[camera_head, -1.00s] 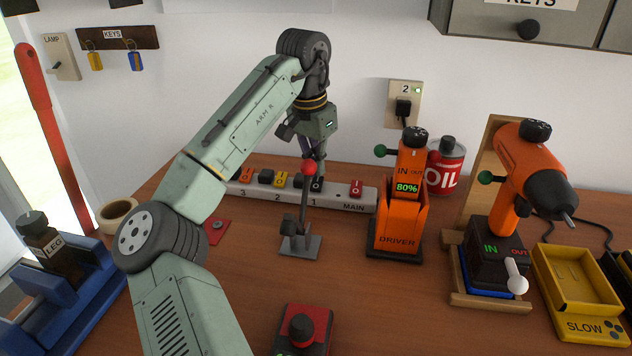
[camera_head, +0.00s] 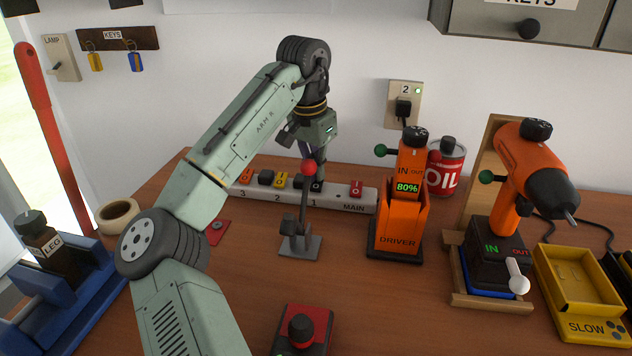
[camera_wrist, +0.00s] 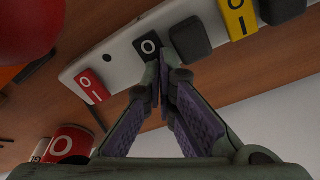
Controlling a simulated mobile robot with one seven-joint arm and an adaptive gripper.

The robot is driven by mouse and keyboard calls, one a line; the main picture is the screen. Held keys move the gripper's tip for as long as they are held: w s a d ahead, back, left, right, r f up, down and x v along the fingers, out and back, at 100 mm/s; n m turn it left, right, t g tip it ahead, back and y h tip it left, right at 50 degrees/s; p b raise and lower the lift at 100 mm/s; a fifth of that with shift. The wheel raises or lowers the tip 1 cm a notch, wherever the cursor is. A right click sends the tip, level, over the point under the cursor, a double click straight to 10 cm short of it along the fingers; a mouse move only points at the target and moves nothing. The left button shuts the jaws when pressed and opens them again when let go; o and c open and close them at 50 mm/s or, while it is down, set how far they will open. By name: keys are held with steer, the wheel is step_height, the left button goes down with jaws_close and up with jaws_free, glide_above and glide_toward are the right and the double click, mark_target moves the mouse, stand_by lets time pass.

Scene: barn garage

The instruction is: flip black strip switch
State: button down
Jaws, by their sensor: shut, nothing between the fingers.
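The white power strip (camera_head: 341,197) lies at the back of the bench along the wall, with a MAIN label at its right end. Its black switch (camera_head: 317,186), above the number 1, is partly hidden by my gripper. In the wrist view the black switch (camera_wrist: 148,46) shows a white O; its other end is hidden behind a fingertip. My gripper (camera_head: 315,176) is shut and empty, pointing down at the black switch. In the wrist view its fingertips (camera_wrist: 165,62) are right at the switch, beside a black plug (camera_wrist: 190,39). I cannot tell whether they touch the switch.
A red switch (camera_wrist: 91,86) and a yellow switch (camera_wrist: 238,16) flank the black one. A red-knobbed lever (camera_head: 309,168) stands in front of the strip, close to my gripper. The orange driver in its dock (camera_head: 398,222) stands to the right. A red button box (camera_head: 303,328) is nearer.

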steer(key=shift+r+p, duration=1.25)
steer(key=shift+r, duration=0.05)
steer(key=shift+r+b, duration=0.3)
steer(key=shift+r, duration=1.75)
